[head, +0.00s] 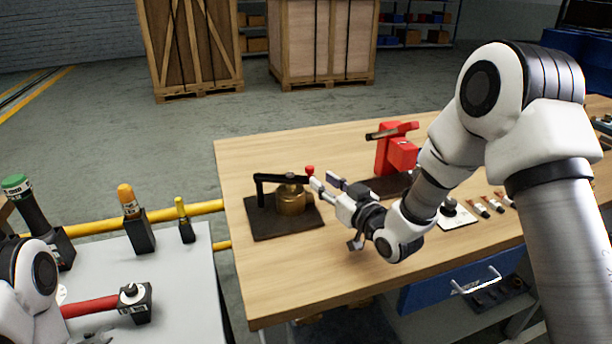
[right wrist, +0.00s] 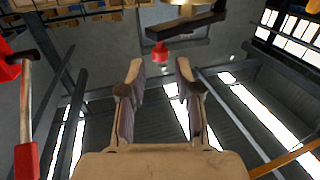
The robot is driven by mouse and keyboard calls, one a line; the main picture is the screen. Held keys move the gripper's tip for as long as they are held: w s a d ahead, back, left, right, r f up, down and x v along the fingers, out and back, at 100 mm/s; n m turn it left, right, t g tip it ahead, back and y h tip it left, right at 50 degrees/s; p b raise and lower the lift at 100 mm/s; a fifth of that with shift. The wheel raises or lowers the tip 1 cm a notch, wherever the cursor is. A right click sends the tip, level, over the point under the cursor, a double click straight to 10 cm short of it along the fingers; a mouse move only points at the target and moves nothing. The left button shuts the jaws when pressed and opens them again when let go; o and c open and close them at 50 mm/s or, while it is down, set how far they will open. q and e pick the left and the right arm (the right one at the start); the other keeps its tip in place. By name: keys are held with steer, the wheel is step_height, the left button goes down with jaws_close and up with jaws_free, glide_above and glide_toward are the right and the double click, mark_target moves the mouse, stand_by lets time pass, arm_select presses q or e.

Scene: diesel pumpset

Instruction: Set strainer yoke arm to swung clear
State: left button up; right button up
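The strainer is a brass pot (head: 291,200) on a dark base plate (head: 262,226) at the table's left. Its black yoke arm (head: 278,178) lies across the pot's top and ends in a red knob (head: 310,170). In the right wrist view the yoke arm (right wrist: 186,26) and red knob (right wrist: 160,53) hang at the top, the knob ahead of and roughly between the fingertips. My right gripper (head: 325,181) is open and empty, close to the knob; contact is not visible. Its two fingers also show apart in the right wrist view (right wrist: 159,73).
A red device (head: 398,150) with a lever stands behind my right gripper. Small parts lie right of my right forearm. A grey side table (head: 185,285) at left holds a red-handled hammer (head: 110,303) and several upright coloured-top tools. The wooden table's front left (head: 285,285) is clear.

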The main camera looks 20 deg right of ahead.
mark_target(313, 171)
steer(key=p+x, duration=0.1)
steer(key=x, duration=0.5)
steer(key=shift+w+a+r, duration=0.15)
steer(key=shift+w, duration=0.15)
steer(key=shift+s+r, duration=0.1)
steer(key=shift+c, duration=0.7)
jaws_close()
arm_select(q)
steer(key=shift+s+r, duration=0.15)
steer(key=shift+r, duration=0.5)
